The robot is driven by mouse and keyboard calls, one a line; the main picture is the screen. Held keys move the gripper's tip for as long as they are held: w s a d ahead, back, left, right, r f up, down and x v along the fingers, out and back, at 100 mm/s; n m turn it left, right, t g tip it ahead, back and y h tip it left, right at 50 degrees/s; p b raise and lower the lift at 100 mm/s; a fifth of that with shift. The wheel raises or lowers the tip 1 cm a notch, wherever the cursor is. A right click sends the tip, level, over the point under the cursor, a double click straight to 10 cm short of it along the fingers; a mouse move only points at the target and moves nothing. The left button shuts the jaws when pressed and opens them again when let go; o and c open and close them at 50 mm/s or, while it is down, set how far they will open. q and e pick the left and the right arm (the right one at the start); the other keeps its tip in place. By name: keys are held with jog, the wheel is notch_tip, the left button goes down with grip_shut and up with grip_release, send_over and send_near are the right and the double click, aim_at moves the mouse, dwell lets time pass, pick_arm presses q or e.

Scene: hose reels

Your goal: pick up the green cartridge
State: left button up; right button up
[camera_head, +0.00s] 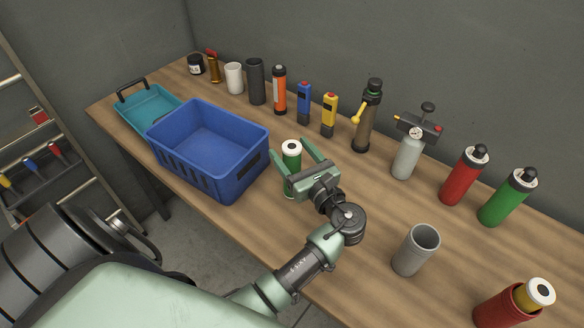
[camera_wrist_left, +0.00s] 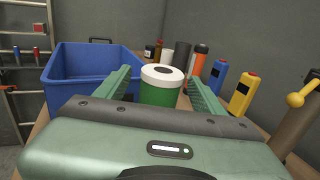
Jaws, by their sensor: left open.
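The green cartridge (camera_head: 292,161) is a short green cylinder with a white cap that has a dark round centre. It stands upright on the table, just right of the blue crate. My left gripper (camera_head: 289,147) is open, with one finger on each side of the cartridge. In the left wrist view the cartridge (camera_wrist_left: 159,91) is between the two green fingers, and its lower part is hidden behind the gripper body. I cannot tell whether either finger touches it. My right gripper is not in view.
The blue crate (camera_head: 224,176) stands close on the left, with a teal tray (camera_head: 125,118) beyond it. Several bottles and tools line the wall, including a yellow device (camera_head: 329,115). A grey cup (camera_head: 407,262) stands at the right front. Bare wood lies right of the gripper.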

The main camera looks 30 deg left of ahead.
aim_at(286, 143)
pick_arm(q)
jog(key=x, duration=0.3)
jog(key=shift+d+r+p, duration=0.1)
jog(key=shift+r+p, duration=0.1)
jog(key=shift+p, duration=0.2)
jog(key=shift+w+a+f, duration=0.1)
jog(key=shift+a+f, duration=0.1)
jog(key=shift+a, duration=0.1)
grip_shut()
jog(key=shift+r, duration=0.1)
jog(key=shift+r, duration=0.1)
